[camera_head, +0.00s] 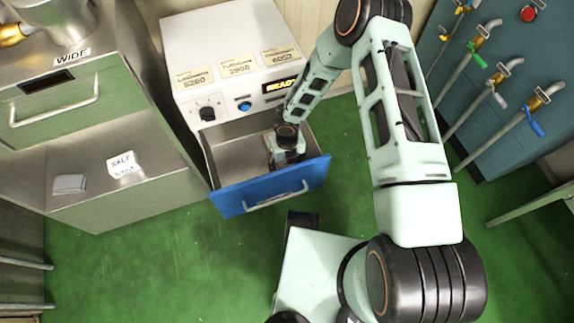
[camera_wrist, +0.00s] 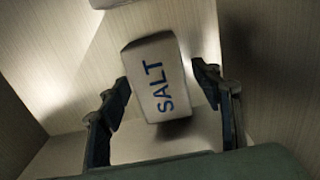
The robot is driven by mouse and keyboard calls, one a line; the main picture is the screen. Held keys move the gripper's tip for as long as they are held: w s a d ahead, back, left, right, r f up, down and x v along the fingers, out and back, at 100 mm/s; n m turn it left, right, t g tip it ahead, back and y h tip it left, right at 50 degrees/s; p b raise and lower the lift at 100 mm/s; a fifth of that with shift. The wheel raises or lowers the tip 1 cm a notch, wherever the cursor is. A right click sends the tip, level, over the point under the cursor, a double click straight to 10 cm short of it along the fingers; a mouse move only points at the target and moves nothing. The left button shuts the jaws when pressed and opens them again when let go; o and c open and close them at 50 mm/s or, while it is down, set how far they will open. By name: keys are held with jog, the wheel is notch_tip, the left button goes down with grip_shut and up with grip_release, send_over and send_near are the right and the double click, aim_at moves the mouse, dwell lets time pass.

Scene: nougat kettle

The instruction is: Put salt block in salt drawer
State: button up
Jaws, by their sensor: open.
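A white block with SALT in blue letters (camera_wrist: 158,80) shows in the wrist view between the fingertips of my gripper (camera_wrist: 163,79). My gripper is open, with one finger on each side of the block. I cannot tell if either finger touches it. In the head view, the end of my arm (camera_head: 287,150) reaches down into the open drawer with a blue front (camera_head: 270,188). The block and fingertips are hidden there. The drawer's pale walls surround the block in the wrist view.
The drawer belongs to a white machine (camera_head: 225,45) with a knob and a lit READY display. Green floor lies open in front.

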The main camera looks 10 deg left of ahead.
aim_at(287, 165)
notch_tip(287, 165, up, 12)
jog(key=p, duration=0.4)
jog(key=shift+r, duration=0.2)
